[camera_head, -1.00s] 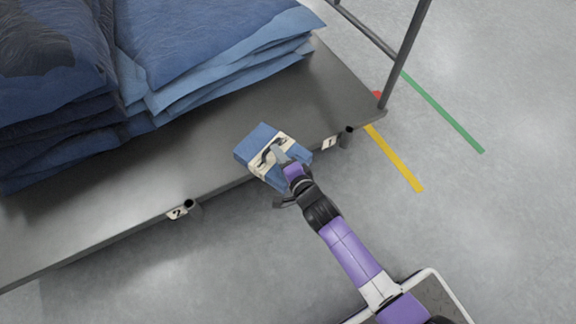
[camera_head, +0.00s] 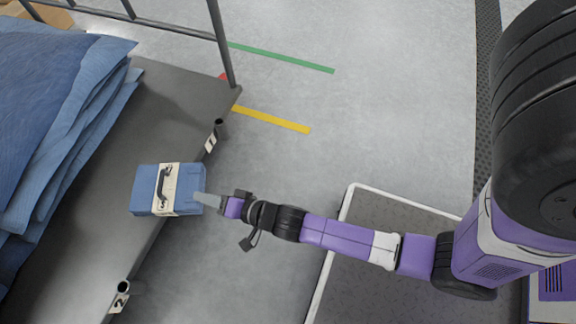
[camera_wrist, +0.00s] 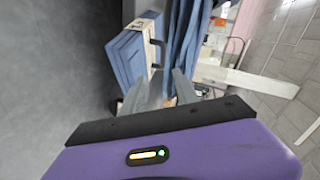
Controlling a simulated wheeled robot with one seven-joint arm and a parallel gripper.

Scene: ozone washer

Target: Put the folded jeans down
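The folded jeans (camera_head: 155,192) are a blue bundle with a cream band and a dark handle. They lie on the grey platform (camera_head: 110,262), by its edge, in the head view. My gripper (camera_head: 204,199) is at the right side of the bundle, off the handle. In the wrist view the fingers (camera_wrist: 168,88) are spread, with nothing held between them. The bundle (camera_wrist: 131,52) stands beyond them to the upper left there. Whether a fingertip touches the bundle, I cannot tell.
Large stacks of blue jeans (camera_head: 50,110) fill the platform's left part. A grey metal rail (camera_head: 222,45) rises at its far corner. Tags 1 (camera_head: 210,143) and 2 (camera_head: 119,302) mark the edge.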

